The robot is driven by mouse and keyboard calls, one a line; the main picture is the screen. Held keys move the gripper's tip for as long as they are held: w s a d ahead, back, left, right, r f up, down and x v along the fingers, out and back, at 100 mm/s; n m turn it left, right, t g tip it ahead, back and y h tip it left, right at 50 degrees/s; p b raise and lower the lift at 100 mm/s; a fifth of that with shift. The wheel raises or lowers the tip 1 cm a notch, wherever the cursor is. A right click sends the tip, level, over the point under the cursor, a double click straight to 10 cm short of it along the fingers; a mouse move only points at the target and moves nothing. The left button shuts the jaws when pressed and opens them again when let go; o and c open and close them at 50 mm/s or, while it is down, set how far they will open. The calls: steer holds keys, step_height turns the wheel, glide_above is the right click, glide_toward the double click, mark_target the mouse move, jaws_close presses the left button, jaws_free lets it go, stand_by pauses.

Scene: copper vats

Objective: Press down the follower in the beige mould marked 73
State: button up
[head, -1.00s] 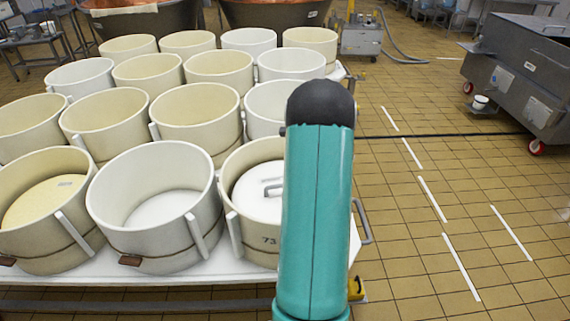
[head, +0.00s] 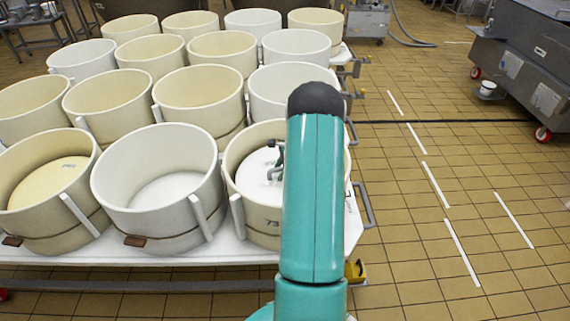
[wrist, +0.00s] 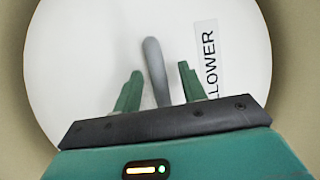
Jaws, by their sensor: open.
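The beige mould marked 73 (head: 240,185) stands at the front right of the table, partly hidden behind my arm in the head view. Inside it lies the white follower (head: 252,172), a round disc with a grey handle bar. In the wrist view the follower (wrist: 85,60) fills most of the picture, with a label reading "LLOWER" and the grey handle (wrist: 155,70). My gripper (wrist: 157,82) is open above the follower, its two green fingers on either side of the handle. I cannot tell whether the fingers touch anything.
Several other beige and white moulds, such as the white one (head: 150,215) to the left, crowd the white table (head: 205,250). A grey metal cart (head: 525,70) stands at the right on the tiled floor. The floor between is clear.

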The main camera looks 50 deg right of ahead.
steer(key=shift+f, duration=0.15)
jaws_close()
stand_by(1.4)
steer(key=shift+a+f, duration=0.1)
steer(key=shift+f, duration=0.2)
stand_by(1.2)
steer(key=shift+r, duration=0.15)
stand_by(0.3)
jaws_free()
steer(key=shift+r, duration=0.15)
